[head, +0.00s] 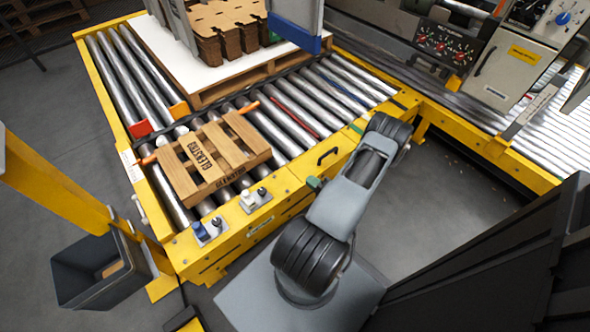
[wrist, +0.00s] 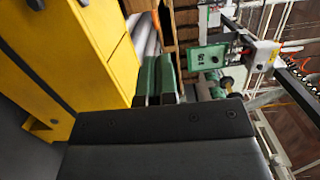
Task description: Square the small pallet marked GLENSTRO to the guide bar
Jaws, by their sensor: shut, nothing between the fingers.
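The small wooden pallet (head: 213,158) marked GLENSTRO lies flat on the left part of the roller conveyor. A bar with orange ends (head: 250,107), apparently the guide bar, runs along its far side and is partly hidden by it. I cannot tell whether the pallet touches the bar or how square it sits. My gripper (head: 315,183) shows only as a small green part beside my arm, by the conveyor's yellow front edge, right of and apart from the pallet. In the wrist view its green fingers (wrist: 158,78) are close together, shut and empty.
Red (head: 140,129) and orange (head: 180,109) blocks stand on the rollers behind the pallet. A larger pallet with a white sheet (head: 165,50) and stacked brown blanks (head: 225,35) stands beyond. Knobs (head: 207,230) line the yellow frame. A grey bin (head: 95,290) is at lower left.

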